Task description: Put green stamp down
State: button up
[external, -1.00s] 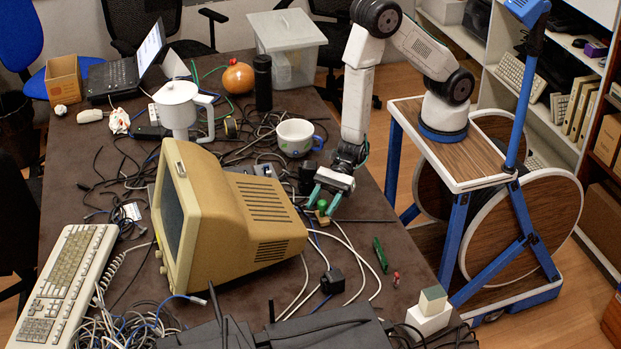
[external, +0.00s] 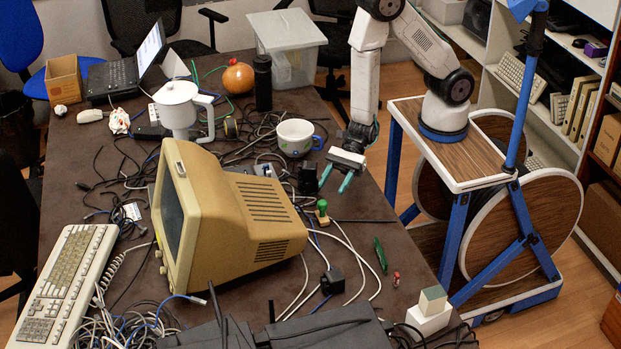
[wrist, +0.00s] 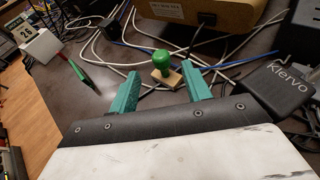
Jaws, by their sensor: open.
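The green stamp (external: 322,212) stands upright on the dark table, to the right of the beige monitor. In the wrist view the stamp (wrist: 163,67) shows a round green handle on a light wooden base. My gripper (external: 335,181) is open and empty, above and slightly behind the stamp in the external view. In the wrist view its two green fingers (wrist: 161,86) are spread wide, with the stamp beyond their tips and apart from them.
The beige monitor (external: 255,215) stands left of the stamp. White cables (external: 352,262) and a black adapter (external: 332,281) lie in front of it. A green pen-like object (external: 380,255) lies to the right. A white mug (external: 297,137) stands behind. Bare table shows right of the stamp.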

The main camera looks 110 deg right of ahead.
jog(key=s+a+r+n+g+y, duration=0.2)
jog(key=s+r+n+g, duration=0.3)
jog(key=s+r+n, duration=0.35)
jog(key=s+a+r+n+g+y, duration=0.2)
jog(key=s+r+n+g, duration=0.35)
jog(key=r+n, duration=0.5)
jog(key=s+d+r+n+h, duration=0.2)
jog(key=s+d+h, duration=0.2)
jog(key=d, duration=0.3)
jog(key=s+d+r+n+t+h, duration=0.1)
jog(key=s+d+r+n+h, duration=0.1)
jog(key=d, duration=0.5)
jog(key=s+d+r+n+h, duration=0.2)
jog(key=s+d+n+h, duration=0.2)
jog(key=s+d+h, duration=0.2)
jog(key=shift+s+d+r+t+h, duration=0.25)
jog(key=shift+s+d+t+h, duration=0.15)
jog(key=shift+d+h, duration=0.4)
jog(key=shift+a, duration=0.1)
